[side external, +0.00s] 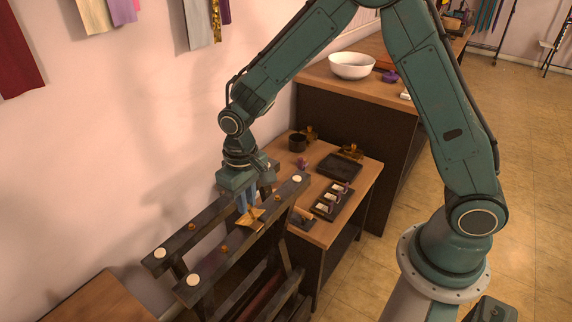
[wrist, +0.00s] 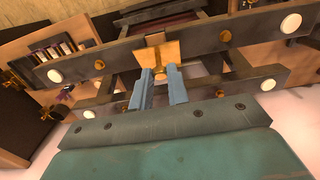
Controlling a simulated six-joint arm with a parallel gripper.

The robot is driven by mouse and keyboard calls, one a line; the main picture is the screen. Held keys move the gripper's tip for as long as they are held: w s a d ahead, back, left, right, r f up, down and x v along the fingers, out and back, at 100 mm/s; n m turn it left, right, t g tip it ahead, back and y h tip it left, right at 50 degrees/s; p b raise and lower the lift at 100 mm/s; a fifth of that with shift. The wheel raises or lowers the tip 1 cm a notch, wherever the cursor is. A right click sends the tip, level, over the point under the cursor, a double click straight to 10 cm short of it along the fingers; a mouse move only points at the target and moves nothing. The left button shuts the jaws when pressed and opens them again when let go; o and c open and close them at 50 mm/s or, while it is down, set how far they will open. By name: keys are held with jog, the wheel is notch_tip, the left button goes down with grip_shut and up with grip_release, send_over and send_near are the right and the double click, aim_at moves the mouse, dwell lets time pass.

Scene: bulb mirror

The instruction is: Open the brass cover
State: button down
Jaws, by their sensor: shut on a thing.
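The brass cover (side external: 251,218) is a small gold-coloured plate on the near rail of a dark frame (side external: 214,263). In the wrist view the brass cover (wrist: 168,51) sits at the rail's middle, just beyond my fingertips. My gripper (side external: 244,207) points down at it. In the wrist view my gripper (wrist: 160,74) has its two blue fingers on either side of a small brass piece at the cover's near edge and is shut on it. The fingers partly hide that piece. I cannot tell how far the cover is swung.
White round discs (side external: 193,280) and small brass fittings (side external: 225,251) line both rails. Beside the frame, a wooden table (side external: 317,234) holds a dark tray (side external: 340,166), a rack of small items (side external: 331,201) and a dark cup (side external: 297,142). A white bowl (side external: 352,66) stands on the counter behind.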

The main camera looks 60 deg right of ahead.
jog(key=shift+w+g, duration=0.25)
jog(key=shift+g, duration=0.05)
jog(key=shift+w+g, duration=0.7)
jog(key=shift+g, duration=0.55)
jog(key=shift+w+g, duration=0.7)
jog(key=shift+g, duration=0.55)
jog(key=c, duration=1.4)
grip_release()
jog(key=shift+o, duration=0.2)
jog(key=shift+s, duration=0.15)
